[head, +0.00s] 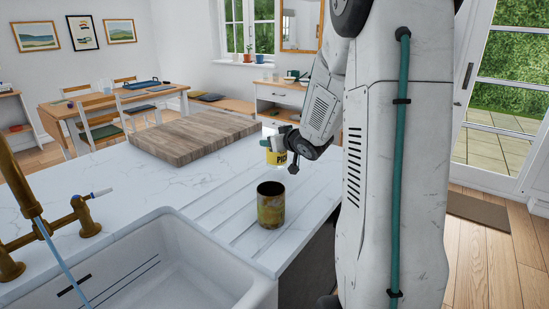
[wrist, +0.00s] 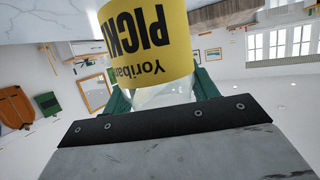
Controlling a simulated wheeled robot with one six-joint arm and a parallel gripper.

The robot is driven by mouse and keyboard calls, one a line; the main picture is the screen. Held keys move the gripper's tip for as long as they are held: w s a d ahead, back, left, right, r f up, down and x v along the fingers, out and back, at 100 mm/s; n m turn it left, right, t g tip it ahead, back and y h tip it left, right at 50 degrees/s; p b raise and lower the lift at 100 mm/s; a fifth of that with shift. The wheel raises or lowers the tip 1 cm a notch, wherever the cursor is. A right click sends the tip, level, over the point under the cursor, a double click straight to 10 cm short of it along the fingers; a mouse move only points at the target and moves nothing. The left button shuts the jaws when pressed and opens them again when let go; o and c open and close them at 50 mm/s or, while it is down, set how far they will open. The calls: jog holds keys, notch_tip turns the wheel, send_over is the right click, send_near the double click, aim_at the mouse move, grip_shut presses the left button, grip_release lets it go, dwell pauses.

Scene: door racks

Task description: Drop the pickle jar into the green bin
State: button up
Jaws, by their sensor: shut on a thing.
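The pickle jar (head: 276,158) has a yellow label with dark lettering and shows in the head view beside the right end of the cutting board. My gripper (head: 273,144) is shut on the jar near its upper part. In the wrist view, which is upside down, the yellow label (wrist: 148,40) fills the top middle and the green fingers flank clear glass below it. I cannot tell whether the jar's base touches the counter. I cannot make out the green bin in either view.
A worn yellowish-brown can (head: 270,205) stands on the white counter (head: 135,185) in front of the jar. A wooden cutting board (head: 196,137) lies behind to the left. The sink (head: 165,265) and brass tap (head: 30,215) are at front left. Wooden floor (head: 485,250) is open at right.

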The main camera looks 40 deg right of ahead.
aim_at(275, 154)
jog(key=shift+f, duration=2.25)
jog(key=o, duration=1.2)
jog(key=shift+f, duration=0.15)
jog(key=shift+c, duration=0.2)
